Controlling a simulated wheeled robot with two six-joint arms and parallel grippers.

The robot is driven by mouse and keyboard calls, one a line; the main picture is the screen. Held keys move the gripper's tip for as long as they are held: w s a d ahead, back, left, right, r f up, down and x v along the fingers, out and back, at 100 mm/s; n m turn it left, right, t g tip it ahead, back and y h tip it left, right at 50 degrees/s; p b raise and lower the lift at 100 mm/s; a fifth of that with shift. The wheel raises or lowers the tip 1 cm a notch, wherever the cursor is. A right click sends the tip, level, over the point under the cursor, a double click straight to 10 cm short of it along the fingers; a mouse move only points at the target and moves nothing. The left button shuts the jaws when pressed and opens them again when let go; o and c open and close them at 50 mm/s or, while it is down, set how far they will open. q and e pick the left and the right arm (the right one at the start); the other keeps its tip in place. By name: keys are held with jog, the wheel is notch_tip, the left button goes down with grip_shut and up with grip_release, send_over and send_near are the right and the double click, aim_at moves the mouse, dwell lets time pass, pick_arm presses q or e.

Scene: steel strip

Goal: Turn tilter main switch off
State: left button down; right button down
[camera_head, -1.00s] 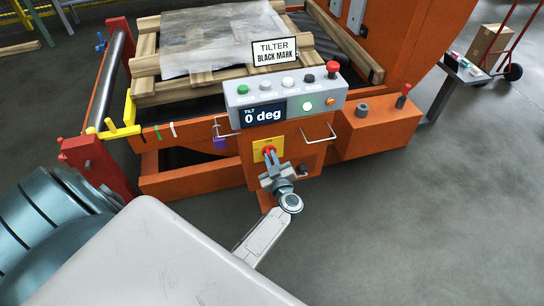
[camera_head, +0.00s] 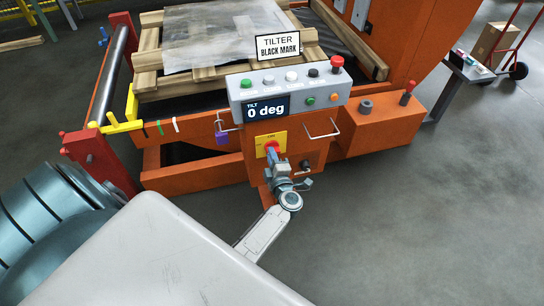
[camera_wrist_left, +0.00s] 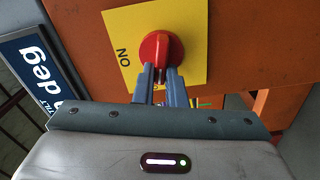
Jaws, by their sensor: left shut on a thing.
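The tilter main switch (camera_head: 274,145) is a red rotary knob on a yellow plate (camera_head: 262,141) on the orange post below the control box. The knob also shows in the left wrist view (camera_wrist_left: 153,47), with "ON" printed on the plate to its left. Its grip bar points down in that view, square to the direction of "ON". My left gripper (camera_head: 272,157) is shut on the knob; its two grey fingers (camera_wrist_left: 160,80) flank the grip bar. The fingers hide part of the knob. My right gripper is not in view.
The grey control box (camera_head: 240,95) with buttons and a "0 deg" display (camera_head: 266,108) is just above. A wire handle (camera_head: 322,130) and a purple padlock (camera_head: 222,138) flank the post. An orange side box (camera_head: 380,125) stands right.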

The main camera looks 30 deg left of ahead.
pick_arm(q)
jog(key=shift+f+n+b, duration=0.25)
jog(key=shift+n+b, duration=0.3)
jog(key=shift+n, duration=0.95)
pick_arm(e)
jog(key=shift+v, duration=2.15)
pick_arm(q)
jog(key=c, duration=1.5)
grip_release()
jog(key=v, duration=1.1)
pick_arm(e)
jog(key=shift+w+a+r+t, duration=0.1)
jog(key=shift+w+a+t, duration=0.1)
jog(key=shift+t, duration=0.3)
pick_arm(q)
jog(key=shift+a, duration=0.1)
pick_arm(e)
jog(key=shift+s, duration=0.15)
